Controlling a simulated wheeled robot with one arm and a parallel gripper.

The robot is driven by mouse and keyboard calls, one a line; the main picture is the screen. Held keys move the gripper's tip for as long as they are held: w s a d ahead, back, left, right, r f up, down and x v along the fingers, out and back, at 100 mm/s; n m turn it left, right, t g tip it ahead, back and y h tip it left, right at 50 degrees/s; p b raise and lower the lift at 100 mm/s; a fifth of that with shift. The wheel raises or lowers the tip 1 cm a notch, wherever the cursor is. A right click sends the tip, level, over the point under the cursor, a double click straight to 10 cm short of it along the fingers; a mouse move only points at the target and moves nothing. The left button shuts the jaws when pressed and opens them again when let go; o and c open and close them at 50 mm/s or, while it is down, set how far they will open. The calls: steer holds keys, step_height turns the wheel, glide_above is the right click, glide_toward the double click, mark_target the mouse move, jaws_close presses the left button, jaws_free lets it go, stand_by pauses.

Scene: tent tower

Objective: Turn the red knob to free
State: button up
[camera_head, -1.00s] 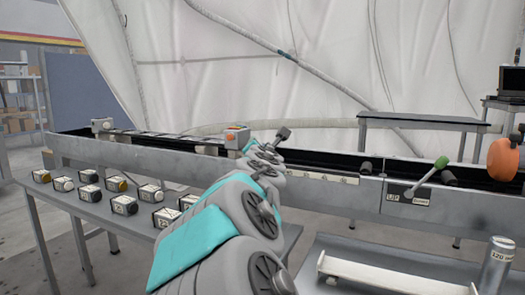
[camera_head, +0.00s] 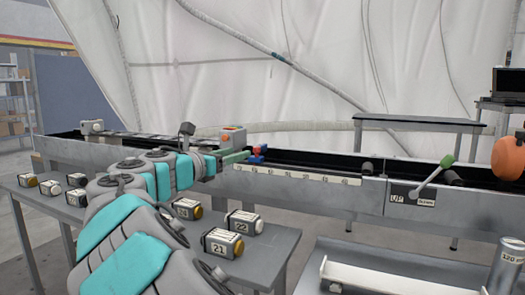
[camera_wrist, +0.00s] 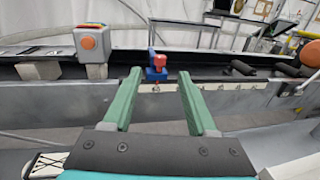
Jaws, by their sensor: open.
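A red knob on a blue base (camera_wrist: 156,66) stands at the near rail of the long trough, between and beyond my fingertips in the wrist view. In the head view the red and blue part (camera_head: 257,153) sits just right of my fingers. My gripper (camera_wrist: 156,80) is open and empty, with its two green fingers pointing at the rail. It also shows in the head view (camera_head: 236,157), close to the red knob. I cannot tell whether a finger touches it. Any marking of the knob's positions is too small to read.
A grey box with an orange button (camera_wrist: 90,42) stands left of the knob. A green-handled lever (camera_head: 432,178) is further right on the rail, near an orange rounded object (camera_head: 503,158). Several numbered blocks (camera_head: 221,243) lie on the near table.

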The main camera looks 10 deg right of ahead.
mark_target(254, 148)
steer(key=x, duration=0.7)
steer(key=shift+w+d, duration=0.2)
steer(key=shift+d, duration=0.05)
jaws_close()
stand_by(0.3)
